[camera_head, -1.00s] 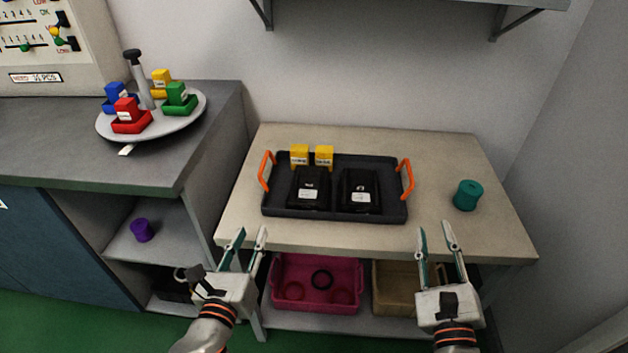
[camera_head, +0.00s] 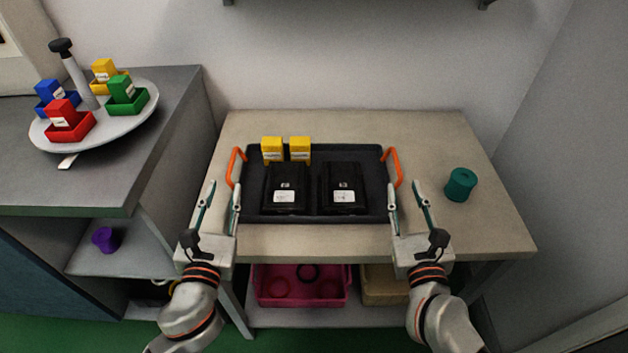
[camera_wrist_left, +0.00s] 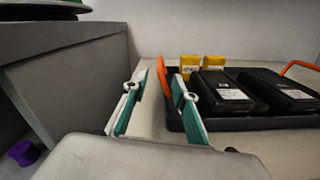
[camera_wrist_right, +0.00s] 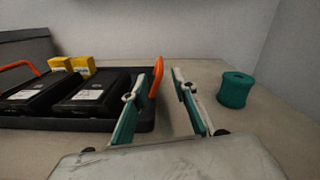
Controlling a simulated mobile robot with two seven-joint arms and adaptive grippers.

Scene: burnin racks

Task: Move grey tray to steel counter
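The dark grey tray (camera_head: 313,217) with an orange handle at each end sits on the beige table. It holds two black boxes with white labels (camera_head: 285,188) (camera_head: 343,189) and two yellow boxes (camera_head: 272,150) (camera_head: 300,150). My left gripper (camera_head: 221,186) is open just in front of the left handle (camera_head: 236,167); the left wrist view shows that handle (camera_wrist_left: 163,78) between and beyond the fingers. My right gripper (camera_head: 406,188) is open just in front of the right handle (camera_head: 393,167); the right wrist view shows that handle (camera_wrist_right: 156,76) beyond the fingers. Neither gripper visibly touches a handle.
A grey counter (camera_head: 180,120) on the left carries a turntable (camera_head: 132,121) with coloured bins. A teal cylinder (camera_head: 461,185) stands right of the tray. Below are a pink bin (camera_head: 300,298), a tan bin (camera_head: 385,290) and a purple cylinder (camera_head: 105,239).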

